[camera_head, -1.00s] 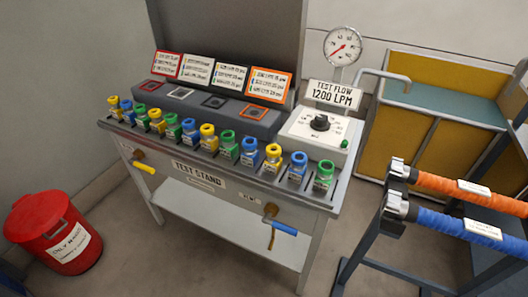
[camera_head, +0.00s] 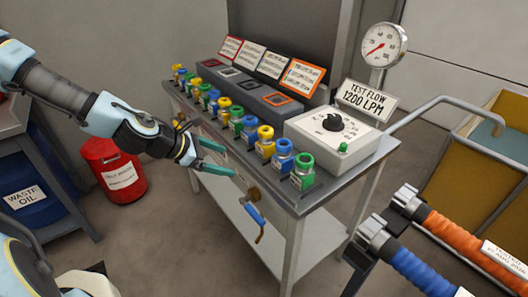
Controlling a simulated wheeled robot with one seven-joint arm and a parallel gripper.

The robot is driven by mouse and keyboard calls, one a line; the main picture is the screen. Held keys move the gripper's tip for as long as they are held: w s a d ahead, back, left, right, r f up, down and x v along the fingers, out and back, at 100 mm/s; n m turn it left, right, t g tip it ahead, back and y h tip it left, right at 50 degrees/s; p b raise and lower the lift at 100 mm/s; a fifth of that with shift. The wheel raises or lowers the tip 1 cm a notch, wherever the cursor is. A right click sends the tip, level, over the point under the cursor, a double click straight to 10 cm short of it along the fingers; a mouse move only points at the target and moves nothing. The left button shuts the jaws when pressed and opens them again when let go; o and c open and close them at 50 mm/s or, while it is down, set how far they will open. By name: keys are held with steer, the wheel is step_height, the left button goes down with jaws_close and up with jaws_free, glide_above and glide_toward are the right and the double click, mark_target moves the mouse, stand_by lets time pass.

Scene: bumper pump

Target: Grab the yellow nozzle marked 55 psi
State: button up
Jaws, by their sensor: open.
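A row of yellow, blue and green nozzles stands along the front of the test stand (camera_head: 300,200). The nearest yellow nozzle (camera_head: 265,142) is towards the near right end, between two blue ones. Another yellow nozzle (camera_head: 224,107) is near the middle, and other yellow ones (camera_head: 196,86) stand farther back. The nozzle labels are too small to read, so I cannot tell which is marked 55 psi. My gripper (camera_head: 231,162), with teal fingers, is open and empty. In the picture it is at the stand's front side, left of and below the nearest yellow nozzle.
A blue-handled valve (camera_head: 254,212) hangs from the stand's front near my gripper. A white control box (camera_head: 333,140), a gauge (camera_head: 384,45) and a flow sign (camera_head: 363,98) are at the right. Orange (camera_head: 455,240) and blue (camera_head: 425,275) hoses lie at right. A red bin (camera_head: 112,170) stands left.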

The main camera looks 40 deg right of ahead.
mark_target(260, 144)
steer(key=d+n, duration=0.1)
steer(key=d, duration=0.2)
steer(key=d+n+h, duration=0.1)
steer(key=d, duration=0.2)
steer(key=d+r+n+h, duration=0.1)
steer(key=d+n, duration=0.1)
steer(key=d, duration=0.1)
steer(key=shift+s+d, duration=0.1)
steer(key=shift+s, duration=0.05)
steer(key=shift+p+x, duration=1)
steer(key=shift+x, duration=2.2)
steer(key=shift+r, duration=0.1)
steer(key=shift+c, duration=0.3)
jaws_close()
